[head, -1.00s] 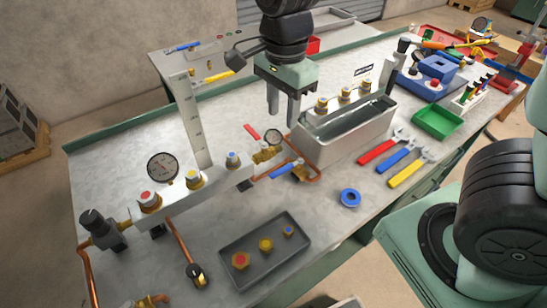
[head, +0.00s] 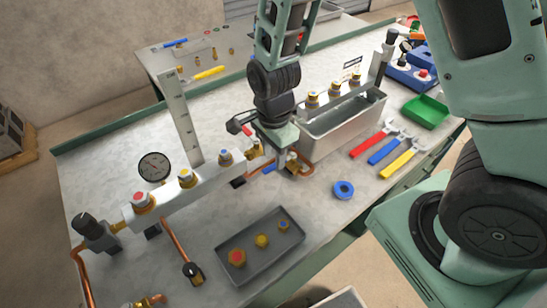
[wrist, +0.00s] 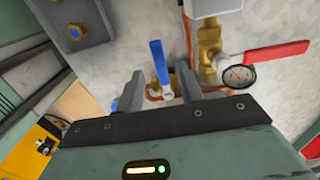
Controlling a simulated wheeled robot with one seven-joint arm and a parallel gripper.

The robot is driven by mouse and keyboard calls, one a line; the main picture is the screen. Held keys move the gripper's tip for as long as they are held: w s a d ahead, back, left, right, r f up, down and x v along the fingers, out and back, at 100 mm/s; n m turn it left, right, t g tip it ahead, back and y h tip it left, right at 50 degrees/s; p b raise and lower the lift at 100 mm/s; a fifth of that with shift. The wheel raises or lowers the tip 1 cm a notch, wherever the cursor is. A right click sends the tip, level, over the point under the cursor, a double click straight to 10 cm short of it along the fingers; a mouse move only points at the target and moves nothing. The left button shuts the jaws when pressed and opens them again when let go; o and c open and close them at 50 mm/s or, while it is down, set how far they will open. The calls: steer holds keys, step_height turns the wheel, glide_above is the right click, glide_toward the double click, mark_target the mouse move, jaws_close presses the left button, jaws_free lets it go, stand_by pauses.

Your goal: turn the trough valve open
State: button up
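A small valve with a blue lever (wrist: 158,60) sits on copper pipe by the left end of the metal trough (head: 345,138). Its blue lever also shows in the head view (head: 269,169), partly hidden by my gripper. I cannot read a label telling which is the trough valve. My gripper (wrist: 160,88) is open above the blue-lever valve. In the wrist view the lever stands in line with the gap between the fingers. I cannot tell whether they touch it.
A manifold with a large gauge (head: 154,167) and coloured caps (head: 185,178) runs along the left. A grey tray (head: 260,245) with fittings, a blue ring (head: 343,190), wrenches (head: 385,149) and a green bin (head: 427,111) lie around. Bare bench lies between tray and ring.

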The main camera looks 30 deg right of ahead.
steer(key=shift+f, duration=1.2)
jaws_close()
